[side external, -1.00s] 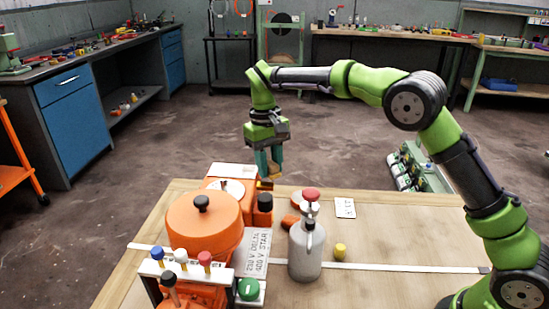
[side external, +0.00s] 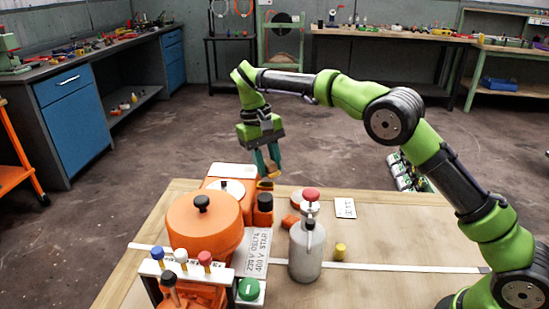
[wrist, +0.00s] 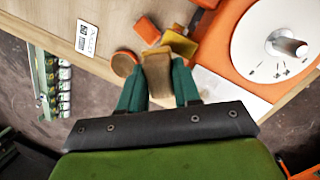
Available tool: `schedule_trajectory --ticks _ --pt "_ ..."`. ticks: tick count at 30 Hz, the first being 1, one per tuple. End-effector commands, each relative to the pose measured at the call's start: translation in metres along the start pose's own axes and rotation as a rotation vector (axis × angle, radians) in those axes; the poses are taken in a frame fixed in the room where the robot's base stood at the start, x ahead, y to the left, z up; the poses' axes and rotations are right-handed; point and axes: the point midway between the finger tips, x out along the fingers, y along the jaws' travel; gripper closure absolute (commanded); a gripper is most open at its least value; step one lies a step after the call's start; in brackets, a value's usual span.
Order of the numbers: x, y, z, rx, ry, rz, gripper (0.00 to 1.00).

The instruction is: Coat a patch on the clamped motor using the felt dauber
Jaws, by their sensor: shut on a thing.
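My gripper (side external: 266,165) is shut on a tan block-shaped piece, which looks like the felt dauber (wrist: 157,72); its teal fingers flank it in the wrist view. A yellow-ochre part (wrist: 180,43) shows just beyond it; I cannot tell if this belongs to the dauber. The held piece is just above the far end of the bench gear, beside the orange housing with a white disc and post (wrist: 272,45), which looks like the clamped motor. In the side view the disc (side external: 232,188) is partly hidden. I cannot tell whether the dauber touches anything.
A large round orange body (side external: 203,228) with a black knob stands nearer. A black-capped orange post (side external: 264,203), a grey bottle (side external: 306,255) with a red knob, a peach disc (wrist: 124,63) and a yellow peg (side external: 340,251) are close by.

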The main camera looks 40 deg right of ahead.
Motion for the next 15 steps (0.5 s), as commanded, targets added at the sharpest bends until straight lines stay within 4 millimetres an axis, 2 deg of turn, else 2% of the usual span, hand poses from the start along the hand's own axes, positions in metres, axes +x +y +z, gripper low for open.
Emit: schedule_trajectory --ticks 1,7,15 --pt "-0.011 -0.045 -0.025 -0.184 0.193 -0.132 0.96" --pt "-0.008 -0.032 -0.016 -0.185 0.193 -0.132 0.96" --pt "-0.006 -0.024 -0.011 -0.185 0.193 -0.132 0.96"
